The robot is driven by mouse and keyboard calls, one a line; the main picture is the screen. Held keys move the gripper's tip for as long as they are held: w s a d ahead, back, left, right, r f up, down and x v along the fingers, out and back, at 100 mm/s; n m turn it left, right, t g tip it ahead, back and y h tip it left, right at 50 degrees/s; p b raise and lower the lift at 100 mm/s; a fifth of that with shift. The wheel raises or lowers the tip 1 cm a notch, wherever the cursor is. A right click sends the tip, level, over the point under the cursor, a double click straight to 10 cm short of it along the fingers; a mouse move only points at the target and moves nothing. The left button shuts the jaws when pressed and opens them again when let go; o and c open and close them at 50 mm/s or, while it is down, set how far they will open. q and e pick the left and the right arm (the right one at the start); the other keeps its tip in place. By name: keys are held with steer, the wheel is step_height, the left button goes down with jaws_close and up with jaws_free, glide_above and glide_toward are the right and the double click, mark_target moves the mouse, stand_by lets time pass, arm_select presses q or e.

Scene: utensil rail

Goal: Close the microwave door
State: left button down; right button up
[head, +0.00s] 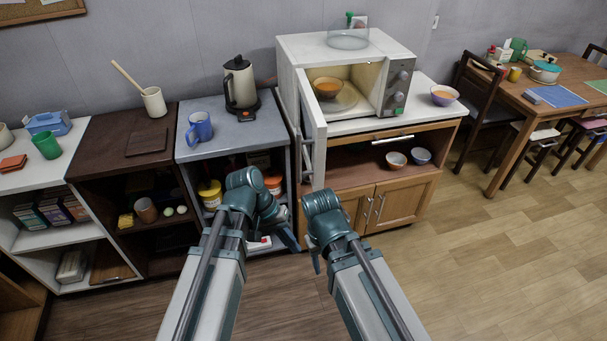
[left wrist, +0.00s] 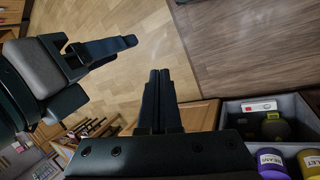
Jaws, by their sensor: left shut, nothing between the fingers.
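The white microwave (head: 300,50) stands on the wooden cabinet at the back wall. Its door (head: 313,130) is open, swung out toward me from the left side of the cavity, seen nearly edge-on. A bowl of orange food (head: 328,88) sits inside on the turntable (head: 346,102). My left gripper (head: 288,236) is below and left of the door, apart from it. The left wrist view shows its two fingers (left wrist: 158,88) together and empty. My right gripper (head: 316,262) is low in front of the cabinet, mostly hidden by its own wrist; it also shows in the left wrist view (left wrist: 115,46).
A glass cover (head: 348,38) sits on top of the microwave. A purple bowl (head: 444,95) stands on the counter to its right. A kettle (head: 240,84) and blue mug (head: 199,128) stand on the grey shelf unit at left. Floor at right is clear before the dining table (head: 520,100).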

arm_select(q)
steer(key=w+a+r+n+t+h+b, duration=0.2)
steer(key=w+a+r+h+b, duration=0.15)
steer(key=w+h, duration=0.4)
steer(key=n+t+h+b, duration=0.1)
steer(key=t+h+b, duration=0.2)
steer(key=h, duration=0.2)
glide_toward(315, 171)
steer(key=d, duration=0.6)
steer(key=shift+w+d+r, duration=0.3)
steer(key=shift+w+d, duration=0.1)
